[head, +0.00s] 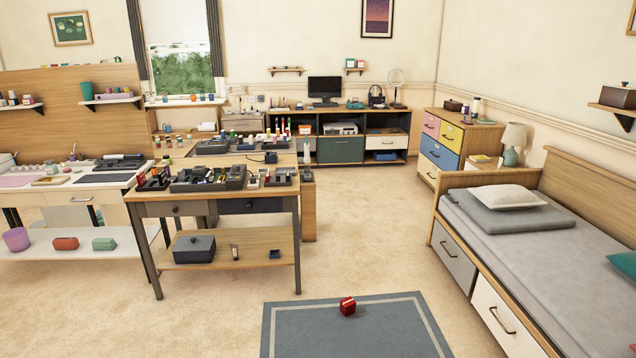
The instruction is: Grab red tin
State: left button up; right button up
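A small red tin (347,306), boxy in shape, sits on the blue-grey rug (310,335) at the bottom middle of the head view. Nothing touches it from the sides that I can see. Another reddish box-like item (65,243) lies on the low white shelf at the left; I cannot tell what it is. Neither of my grippers is in the head view.
A wooden workbench (230,256) crowded with small items and trays stands left of centre. A bed (500,235) with drawers stands at the right. Open carpet (365,230) lies between them. A cabinet (340,150) with a monitor stands at the back.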

aim_at(347, 306)
jog(key=i+u, duration=0.25)
jog(key=i, duration=1.5)
